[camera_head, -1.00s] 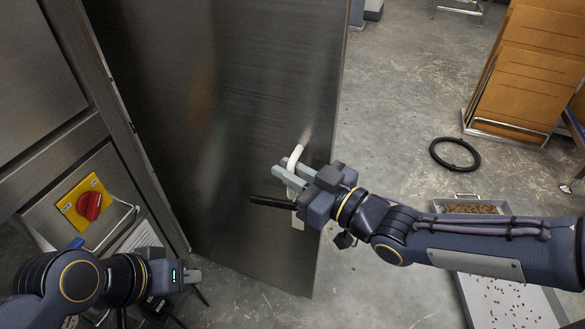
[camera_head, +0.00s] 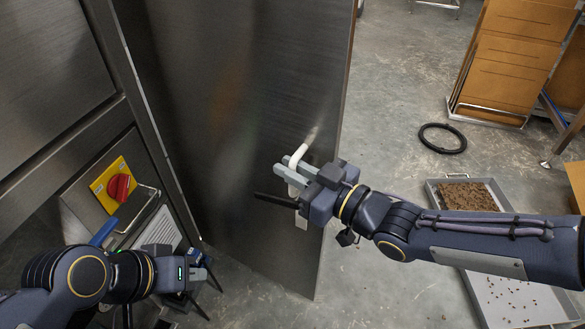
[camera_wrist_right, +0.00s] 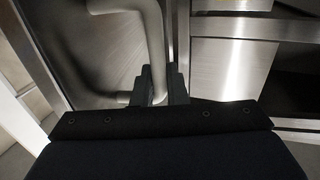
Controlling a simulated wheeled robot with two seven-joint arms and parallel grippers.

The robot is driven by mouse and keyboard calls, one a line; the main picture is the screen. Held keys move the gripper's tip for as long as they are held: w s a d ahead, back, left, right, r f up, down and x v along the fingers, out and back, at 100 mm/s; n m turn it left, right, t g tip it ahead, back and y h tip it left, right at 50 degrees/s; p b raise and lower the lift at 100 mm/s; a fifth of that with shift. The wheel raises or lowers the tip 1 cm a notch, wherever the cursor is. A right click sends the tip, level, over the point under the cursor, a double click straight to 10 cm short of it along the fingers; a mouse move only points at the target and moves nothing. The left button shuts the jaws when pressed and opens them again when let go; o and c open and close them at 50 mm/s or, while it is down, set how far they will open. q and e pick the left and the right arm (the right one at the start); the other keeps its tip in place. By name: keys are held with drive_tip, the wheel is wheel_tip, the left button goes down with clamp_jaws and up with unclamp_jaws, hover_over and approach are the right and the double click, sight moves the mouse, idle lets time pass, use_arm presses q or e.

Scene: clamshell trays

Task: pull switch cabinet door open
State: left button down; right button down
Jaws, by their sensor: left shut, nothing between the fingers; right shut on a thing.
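The cabinet door (camera_head: 235,90) is a tall brushed-metal panel. It stands swung well out from the cabinet (camera_head: 50,60) in the head view. A pale curved handle (camera_head: 305,146) is on the door. My right gripper (camera_head: 288,170) is shut on this handle; in the right wrist view the handle (camera_wrist_right: 155,45) runs down between the fingers (camera_wrist_right: 155,90). My left gripper (camera_head: 203,274) is shut and empty, low in front of the cabinet, apart from the door.
A red rotary switch on a yellow plate (camera_head: 103,179) is on the cabinet front at left. A black ring (camera_head: 442,138), a tray of brown bits (camera_head: 436,197) and a brown panel rack (camera_head: 515,60) stand on the floor at right.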

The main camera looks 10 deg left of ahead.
drive_tip(key=c, duration=1.5)
unclamp_jaws()
drive_tip(key=shift+c, duration=0.2)
drive_tip(key=p+v, duration=0.3)
drive_tip(key=v, duration=0.4)
drive_tip(key=shift+s+d, duration=0.2)
drive_tip(key=shift+d, duration=0.1)
